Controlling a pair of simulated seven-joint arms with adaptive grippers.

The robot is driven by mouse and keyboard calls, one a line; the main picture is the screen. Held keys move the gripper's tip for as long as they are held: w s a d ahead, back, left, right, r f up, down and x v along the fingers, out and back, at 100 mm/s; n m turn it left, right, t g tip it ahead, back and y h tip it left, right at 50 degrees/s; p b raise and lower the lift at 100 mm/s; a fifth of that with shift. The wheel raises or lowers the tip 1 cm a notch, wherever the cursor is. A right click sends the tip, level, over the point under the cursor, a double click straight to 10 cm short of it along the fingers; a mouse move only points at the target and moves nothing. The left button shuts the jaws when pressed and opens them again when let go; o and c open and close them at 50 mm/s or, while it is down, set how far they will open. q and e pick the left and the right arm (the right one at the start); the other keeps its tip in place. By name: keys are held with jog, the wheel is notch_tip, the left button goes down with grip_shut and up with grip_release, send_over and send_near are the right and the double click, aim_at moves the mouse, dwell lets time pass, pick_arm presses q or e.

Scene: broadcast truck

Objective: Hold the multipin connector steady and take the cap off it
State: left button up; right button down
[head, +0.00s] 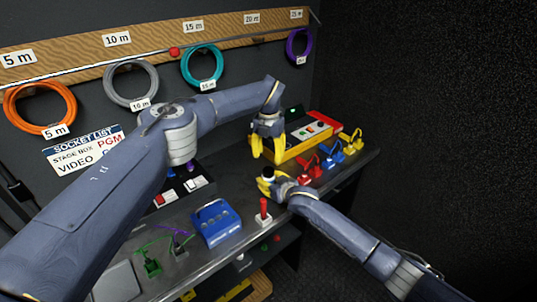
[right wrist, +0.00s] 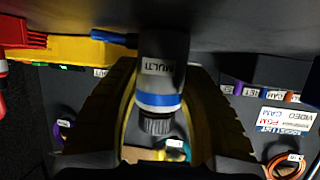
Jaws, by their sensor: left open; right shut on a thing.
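The multipin connector, a grey cylinder labelled MULTI (right wrist: 158,48) with a blue band and a ribbed grey end, stands between my right gripper's fingers in the right wrist view. My right gripper (head: 270,184) is shut on it above the bench, and the connector's dark upper end (head: 268,171) shows in the head view. I cannot tell the cap apart from the connector's body in either view. My left gripper (head: 268,156) is open, points down and is just above the connector, apart from it. I cannot make out the left gripper in the right wrist view.
The bench has a yellow case (head: 290,151) behind the grippers and red (head: 308,165), blue (head: 329,155) and yellow (head: 351,141) items to its right. Coiled cables (head: 40,108) hang on the wall.

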aim_at(268, 170)
pick_arm(q)
jog(key=m, duration=2.3)
jog(key=shift+f+m, duration=0.35)
jog(key=shift+m, duration=0.05)
jog(key=shift+f, duration=3.7)
grip_shut()
